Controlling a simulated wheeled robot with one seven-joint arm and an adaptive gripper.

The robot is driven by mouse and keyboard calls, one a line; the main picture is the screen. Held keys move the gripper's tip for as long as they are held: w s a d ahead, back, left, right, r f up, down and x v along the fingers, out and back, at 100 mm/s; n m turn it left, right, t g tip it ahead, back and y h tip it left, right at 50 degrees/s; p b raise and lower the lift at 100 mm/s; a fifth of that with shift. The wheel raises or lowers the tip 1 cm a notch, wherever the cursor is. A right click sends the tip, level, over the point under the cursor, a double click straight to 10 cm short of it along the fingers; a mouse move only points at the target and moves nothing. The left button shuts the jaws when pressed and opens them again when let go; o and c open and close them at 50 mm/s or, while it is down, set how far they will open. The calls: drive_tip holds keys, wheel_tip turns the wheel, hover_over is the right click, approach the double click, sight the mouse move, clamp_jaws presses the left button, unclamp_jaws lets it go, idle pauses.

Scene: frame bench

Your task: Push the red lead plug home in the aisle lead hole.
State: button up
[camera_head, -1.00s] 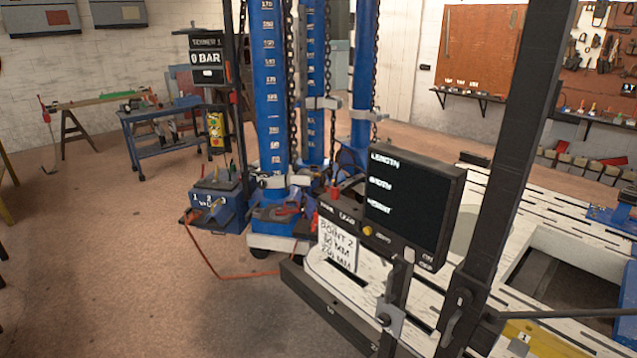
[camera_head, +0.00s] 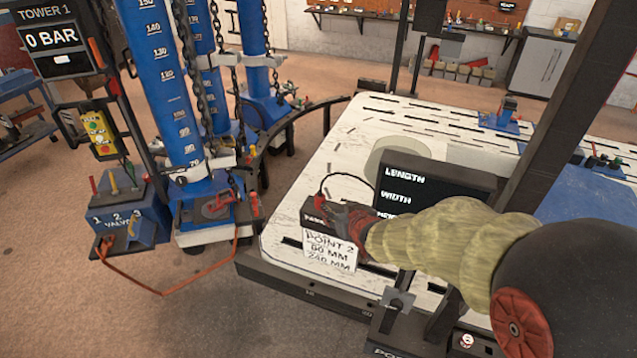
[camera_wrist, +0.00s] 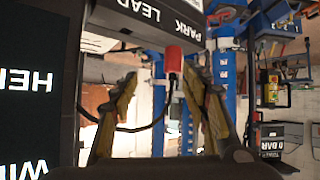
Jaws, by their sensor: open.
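The red lead plug (camera_wrist: 174,61) stands against the dark box (camera_wrist: 125,22) in the wrist view, beside the labels PARK and LEAD. A black lead runs from it and curves to the left. My gripper (camera_wrist: 160,85) is open, its two yellowish fingers apart on either side of the plug and its lead, with no clear contact. In the head view my gripper (camera_head: 345,215) is over the left end of the box and hides most of the plug. I cannot tell how deep the plug sits, and its hole is hidden.
The dark screen (camera_head: 435,188) stands close right of my gripper. A white POINT 2 card (camera_head: 330,250) hangs on the box front. The slotted white bench (camera_head: 335,140) lies behind. A blue tower (camera_head: 165,90) and valve box (camera_head: 120,210) stand left, with floor between.

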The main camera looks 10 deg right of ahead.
sight(322, 199)
drive_tip(key=shift+n+t+y, duration=0.3)
drive_tip(key=shift+t+y, duration=0.5)
drive_tip(key=shift+y, duration=0.1)
drive_tip(key=w+p, duration=0.1)
drive_tip(key=w+a+f+p, duration=0.1)
drive_tip(key=w+a+p, duration=0.1)
drive_tip(key=shift+w+a+f, duration=0.15)
drive_tip(key=shift+w+f, duration=0.05)
drive_tip(key=shift+f, duration=0.2)
drive_tip(key=shift+d+x, duration=0.15)
drive_tip(key=shift+x, duration=1.7)
drive_tip(key=shift+d+x, duration=0.1)
drive_tip(key=shift+x, duration=1.7)
drive_tip(key=shift+r, duration=0.15)
drive_tip(key=shift+c, duration=0.3)
drive_tip(key=c, duration=1.1)
clamp_jaws()
